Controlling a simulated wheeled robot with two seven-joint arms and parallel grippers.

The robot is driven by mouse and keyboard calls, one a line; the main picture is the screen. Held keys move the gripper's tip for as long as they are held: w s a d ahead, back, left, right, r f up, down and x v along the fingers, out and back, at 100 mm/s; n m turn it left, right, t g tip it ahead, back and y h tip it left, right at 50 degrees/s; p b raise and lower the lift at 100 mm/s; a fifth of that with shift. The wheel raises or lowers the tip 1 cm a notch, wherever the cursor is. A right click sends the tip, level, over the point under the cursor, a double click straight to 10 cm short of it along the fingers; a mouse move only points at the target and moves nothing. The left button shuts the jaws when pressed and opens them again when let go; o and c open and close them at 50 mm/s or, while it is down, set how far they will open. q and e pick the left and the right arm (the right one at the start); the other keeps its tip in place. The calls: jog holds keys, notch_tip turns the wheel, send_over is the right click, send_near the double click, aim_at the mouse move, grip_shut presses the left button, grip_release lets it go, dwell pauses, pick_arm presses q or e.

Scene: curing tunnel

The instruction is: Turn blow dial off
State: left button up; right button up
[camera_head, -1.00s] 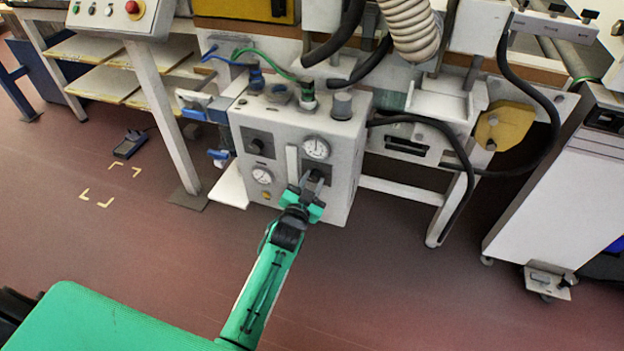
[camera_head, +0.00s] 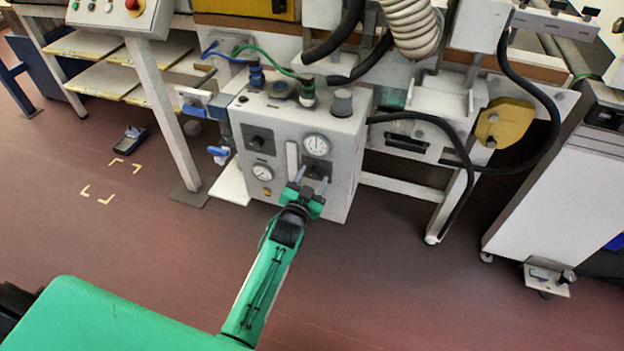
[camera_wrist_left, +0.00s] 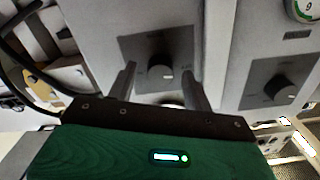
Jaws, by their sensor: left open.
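The grey control box (camera_head: 338,203) has two dark square plates with dials. The lower right dial (camera_head: 315,173) is in front of my left gripper (camera_head: 312,180). In the left wrist view this dial (camera_wrist_left: 160,73) shows between the two spread fingers of my left gripper (camera_wrist_left: 158,80), with a gap on each side. The gripper is open and holds nothing. The upper left dial (camera_head: 257,142) is clear of the gripper and also shows in the left wrist view (camera_wrist_left: 277,87). The labels are too small to read, so I cannot tell which dial is blow. My right gripper is out of view.
Two round gauges (camera_head: 316,146) (camera_head: 262,174) sit on the box front. Blue and green hoses and a thick black hose (camera_head: 430,120) run from its top and side. A white shelf plate (camera_head: 231,184) juts out at its left. The floor in front is clear.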

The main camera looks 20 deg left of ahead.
pick_arm(q)
jog(key=shift+s, duration=0.1)
jog(key=shift+s, duration=0.25)
jog(key=s+p, duration=0.1)
jog(key=s, duration=1.2)
jog(key=shift+a, duration=0.2)
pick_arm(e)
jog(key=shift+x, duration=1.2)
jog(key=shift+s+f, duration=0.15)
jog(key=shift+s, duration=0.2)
